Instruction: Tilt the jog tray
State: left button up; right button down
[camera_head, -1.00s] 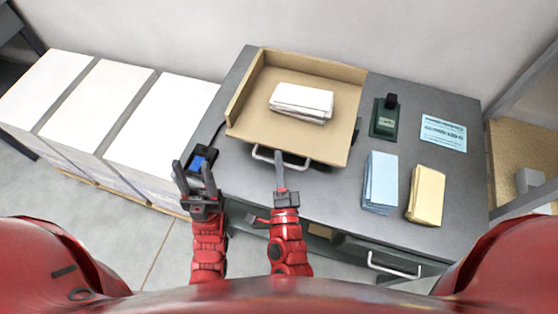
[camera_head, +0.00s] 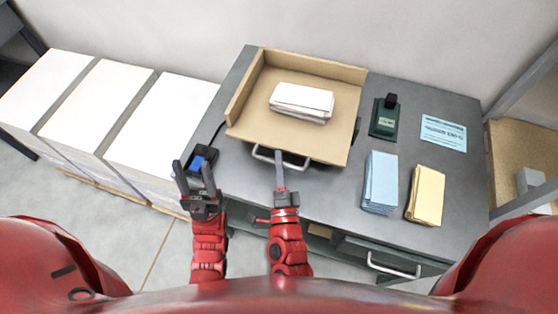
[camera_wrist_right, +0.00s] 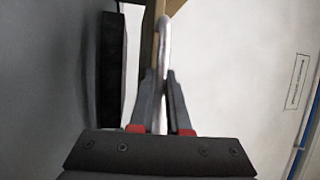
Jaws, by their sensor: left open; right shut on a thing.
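The jog tray (camera_head: 322,142) is a tan tray with raised walls at its left and back, on the grey desk. A stack of white paper (camera_head: 302,102) lies in it. A metal bar handle (camera_head: 262,156) runs along its front edge; it also shows in the right wrist view (camera_wrist_right: 165,40). My right gripper (camera_head: 280,160) is shut on this handle, and its fingers flank the bar in the right wrist view (camera_wrist_right: 161,85). My left gripper (camera_head: 194,176) is open and empty, left of the tray near the desk's left edge.
A small black device with a blue screen (camera_head: 202,157) sits on the desk behind my left gripper. A green stapler-like device (camera_head: 385,117), a blue card (camera_head: 443,133), a blue stack (camera_head: 380,182) and a yellow stack (camera_head: 426,195) lie to the right. Tall white paper piles (camera_head: 160,125) stand left.

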jog(key=shift+m+g+h, duration=0.3)
jog(key=shift+g, duration=0.4)
jog(key=r+p, duration=0.3)
jog(key=w+r+p, duration=0.1)
jog(key=r, duration=0.1)
jog(key=shift+d, duration=0.15)
jog(key=c, duration=0.9)
grip_release()
jog(key=shift+f, duration=0.1)
jog(key=shift+s+f, duration=0.1)
jog(key=shift+s, duration=0.05)
